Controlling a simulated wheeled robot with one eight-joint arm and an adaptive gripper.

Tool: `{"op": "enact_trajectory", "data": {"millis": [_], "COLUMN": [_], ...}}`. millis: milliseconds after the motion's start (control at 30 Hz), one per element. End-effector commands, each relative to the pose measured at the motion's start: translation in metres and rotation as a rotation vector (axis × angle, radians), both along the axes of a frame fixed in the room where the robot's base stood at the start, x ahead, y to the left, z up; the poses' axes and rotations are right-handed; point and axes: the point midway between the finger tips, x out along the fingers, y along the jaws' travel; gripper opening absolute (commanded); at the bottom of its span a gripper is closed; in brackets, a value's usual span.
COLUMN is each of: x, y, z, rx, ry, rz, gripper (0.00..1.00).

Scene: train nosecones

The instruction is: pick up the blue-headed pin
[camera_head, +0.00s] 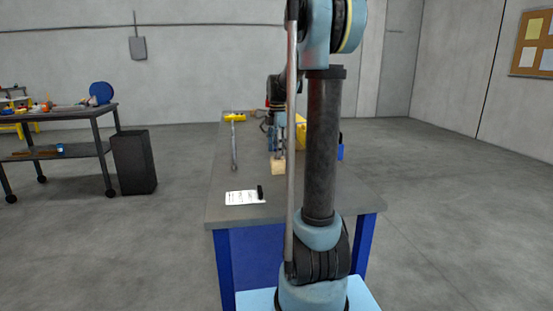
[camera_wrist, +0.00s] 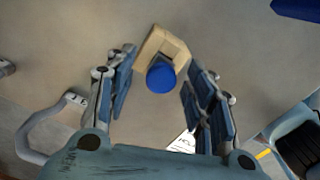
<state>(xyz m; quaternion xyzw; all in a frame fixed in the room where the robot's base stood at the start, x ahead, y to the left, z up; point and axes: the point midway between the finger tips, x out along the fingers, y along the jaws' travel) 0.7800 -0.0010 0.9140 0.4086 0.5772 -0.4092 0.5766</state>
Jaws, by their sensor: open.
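The blue-headed pin (camera_wrist: 161,77) shows in the wrist view as a round blue head, seen nearly end-on, at the edge of a light wooden block (camera_wrist: 157,46). My gripper (camera_wrist: 161,74) is open, with one finger on the left and one on the right of the blue head, and nothing visibly gripped. In the head view, the wooden block (camera_head: 278,168) sits on the grey workbench (camera_head: 220,180), just below my gripper (camera_head: 273,144). The pin cannot be made out there, as my gripper and arm crowd that spot.
A long metal tool (camera_head: 234,150) lies on the bench left of the block, with a yellow item (camera_head: 235,117) behind it. A printed sheet (camera_head: 242,198) and a small black object (camera_head: 260,192) lie near the front edge. A yellow object (camera_head: 300,132) is partly behind my arm.

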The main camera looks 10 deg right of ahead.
Motion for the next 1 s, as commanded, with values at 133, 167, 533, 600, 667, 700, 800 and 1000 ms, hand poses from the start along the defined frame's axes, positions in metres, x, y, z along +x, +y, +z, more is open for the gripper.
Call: {"op": "enact_trajectory", "data": {"millis": [133,167,533,600,667,700,800,1000], "x": [-0.0002,-0.0002,-0.0002,-0.0001,-0.0001,-0.0001,-0.0001,-0.0003], "y": [-0.0001,-0.0001,0.0005,0.0006,0.0018,0.0019,0.0019,0.0017], "z": [-0.0114,-0.0122,-0.0129,-0.0129,-0.0129,-0.0129,-0.0128,-0.0090], "rx": [0.000,0.000,0.000,0.000,0.000,0.000,0.000,0.000], "ry": [0.000,0.000,0.000,0.000,0.000,0.000,0.000,0.000], "rz": [0.000,0.000,0.001,0.001,0.002,0.002,0.002,0.002], "gripper": [0.49,0.49,0.17,0.01,0.00,0.00,0.00,0.00]}}
